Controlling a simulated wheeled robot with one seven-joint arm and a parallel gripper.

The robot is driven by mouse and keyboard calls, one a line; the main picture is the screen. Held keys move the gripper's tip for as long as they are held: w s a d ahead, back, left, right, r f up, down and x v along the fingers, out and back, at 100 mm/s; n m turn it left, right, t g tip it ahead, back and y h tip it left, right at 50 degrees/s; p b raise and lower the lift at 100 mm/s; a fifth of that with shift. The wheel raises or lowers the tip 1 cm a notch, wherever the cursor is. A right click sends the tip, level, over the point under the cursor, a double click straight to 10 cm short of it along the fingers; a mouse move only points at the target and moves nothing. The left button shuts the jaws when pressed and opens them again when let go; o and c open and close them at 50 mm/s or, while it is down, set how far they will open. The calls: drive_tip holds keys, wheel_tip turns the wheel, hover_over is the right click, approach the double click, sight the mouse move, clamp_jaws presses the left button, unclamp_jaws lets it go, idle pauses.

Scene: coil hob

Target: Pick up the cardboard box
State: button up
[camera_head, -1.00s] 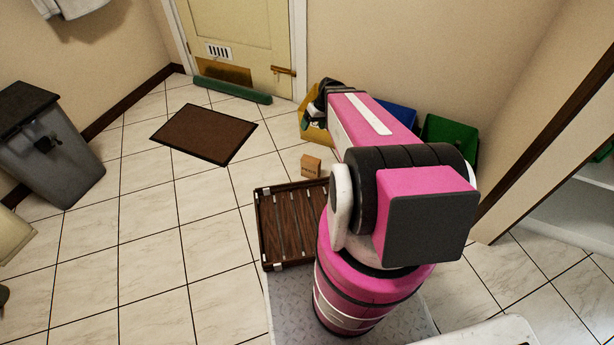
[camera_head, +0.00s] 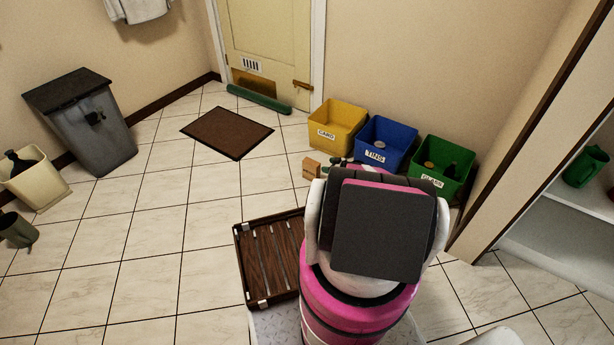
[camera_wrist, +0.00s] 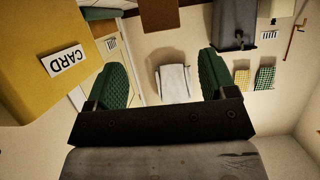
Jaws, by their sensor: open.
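The small brown cardboard box (camera_head: 311,169) stands on the tiled floor in the head view, in front of the yellow bin. My gripper (camera_head: 342,162) shows only in small part there, just right of the box. My arm hides the rest of it. In the wrist view my gripper (camera_wrist: 163,80) has its two green ridged fingers spread wide with nothing between them. I cannot make out the box in the wrist view.
A yellow CARD bin (camera_head: 337,125), a blue TINS bin (camera_head: 385,143) and a green GLASS bin (camera_head: 441,166) line the wall. A wooden slatted tray (camera_head: 264,262) lies near my base. A brown doormat (camera_head: 227,133) lies farther back. The left floor is mostly clear.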

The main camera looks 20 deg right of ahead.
sight(314, 165)
drive_tip(key=x, duration=0.5)
drive_tip(key=shift+w+a+f, duration=0.15)
drive_tip(key=shift+w+a, duration=0.05)
drive_tip(key=shift+a, duration=0.05)
drive_tip(key=x, duration=0.5)
drive_tip(key=shift+s+f, duration=0.15)
drive_tip(key=shift+f, duration=0.05)
drive_tip(key=c, duration=1.2)
